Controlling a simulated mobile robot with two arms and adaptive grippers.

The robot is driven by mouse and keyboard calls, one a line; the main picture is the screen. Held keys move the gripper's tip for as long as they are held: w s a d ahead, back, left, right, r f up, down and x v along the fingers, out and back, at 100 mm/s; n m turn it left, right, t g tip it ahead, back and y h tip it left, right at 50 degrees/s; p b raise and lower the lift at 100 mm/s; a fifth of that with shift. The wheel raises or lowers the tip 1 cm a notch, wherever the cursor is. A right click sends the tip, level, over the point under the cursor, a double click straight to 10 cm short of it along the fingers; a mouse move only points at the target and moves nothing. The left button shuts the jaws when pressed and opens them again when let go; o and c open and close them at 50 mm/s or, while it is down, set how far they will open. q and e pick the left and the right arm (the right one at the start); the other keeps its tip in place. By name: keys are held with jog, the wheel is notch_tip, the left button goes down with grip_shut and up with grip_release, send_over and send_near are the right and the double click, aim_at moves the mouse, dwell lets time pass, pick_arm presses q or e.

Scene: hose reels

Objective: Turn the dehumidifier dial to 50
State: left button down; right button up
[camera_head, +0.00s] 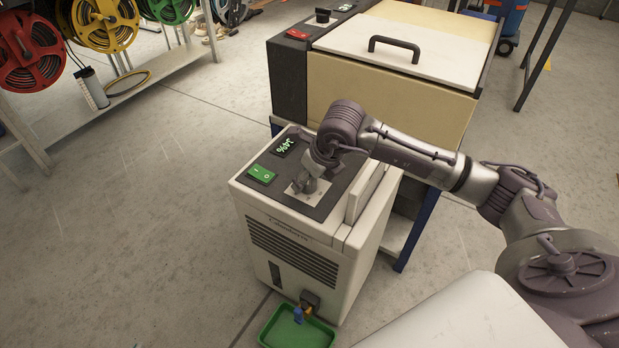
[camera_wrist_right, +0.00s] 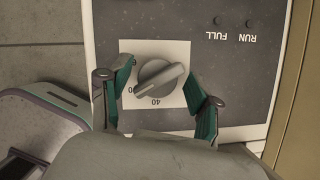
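The dehumidifier (camera_head: 290,245) is a cream box with a dark top panel. A green switch (camera_head: 261,174) and a small green-lit display (camera_head: 284,146), apparently reading 34%, are on it. My right gripper's fingers (camera_wrist_right: 158,100) are apart on either side of the dial, with visible gaps. My left gripper is out of view.
A green tray (camera_head: 297,330) lies on the floor below the dehumidifier's tap. A cream-lidded machine (camera_head: 390,80) with a black handle stands close behind. Hose reels (camera_head: 105,24) hang at the upper left. Open floor lies to the left.

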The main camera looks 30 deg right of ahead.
jog(key=shift+f, duration=0.1)
jog(key=v, duration=1.2)
jog(key=shift+s, duration=0.1)
dwell(0.3)
